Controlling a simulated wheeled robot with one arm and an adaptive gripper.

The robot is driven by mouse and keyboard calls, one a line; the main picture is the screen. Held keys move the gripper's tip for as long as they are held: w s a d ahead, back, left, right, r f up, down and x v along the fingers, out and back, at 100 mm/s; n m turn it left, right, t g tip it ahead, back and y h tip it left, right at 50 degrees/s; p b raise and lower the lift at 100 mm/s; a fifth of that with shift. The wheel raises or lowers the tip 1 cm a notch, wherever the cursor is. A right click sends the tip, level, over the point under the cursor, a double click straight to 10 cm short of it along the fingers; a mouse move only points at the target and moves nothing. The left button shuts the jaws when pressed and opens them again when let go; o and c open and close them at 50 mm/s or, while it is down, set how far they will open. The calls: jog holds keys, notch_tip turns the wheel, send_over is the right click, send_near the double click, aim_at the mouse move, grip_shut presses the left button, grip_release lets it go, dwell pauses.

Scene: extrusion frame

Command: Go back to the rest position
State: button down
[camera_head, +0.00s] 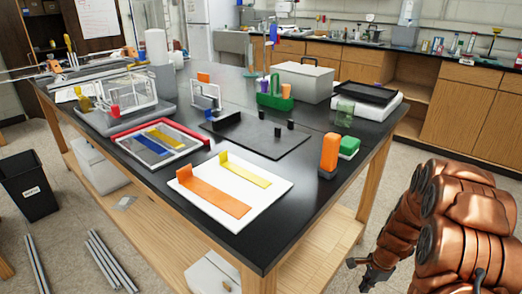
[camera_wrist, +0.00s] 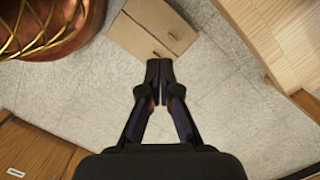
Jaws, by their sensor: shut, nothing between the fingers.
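My gripper (camera_wrist: 159,72) is shut and empty in the wrist view, with its fingertips together above the pale tiled floor. In the head view my copper-coloured arm is folded at the lower right, and my gripper (camera_head: 362,266) shows small and dark beside the table's front right leg. It is below the level of the black table top (camera_head: 300,185) and touches nothing that I can see.
A white board (camera_head: 262,205) with orange and yellow strips lies near the table's front edge. An orange block (camera_head: 329,152) and a green block (camera_head: 349,147) stand at the right edge. Wooden cabinets (camera_head: 455,105) line the back. Metal bars (camera_head: 107,260) lie on the floor at left.

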jog(key=s+a+r+n+g, duration=0.1)
jog(key=s+a+r+n, duration=0.35)
jog(key=r, duration=0.35)
jog(key=s+a+r+n, duration=0.4)
jog(key=a+r, duration=0.2)
jog(key=r, duration=0.2)
jog(key=s+a+r+n+g+h, duration=0.1)
jog(key=s+a+r+n, duration=0.15)
jog(key=s, duration=0.45)
jog(key=s+a+r+n, duration=0.1)
jog(key=s+r+n, duration=0.25)
jog(key=s, duration=0.25)
jog(key=s+a+r+n+g+h, duration=0.1)
jog(key=s+a+r+n, duration=0.2)
jog(key=s, duration=0.4)
notch_tip(320, 180, up, 21)
jog(key=d+t+p, duration=0.1)
jog(key=p, duration=1.7)
jog(key=shift+s+d+f, duration=0.15)
jog(key=shift+s+d, duration=0.1)
jog(key=shift+s, duration=0.05)
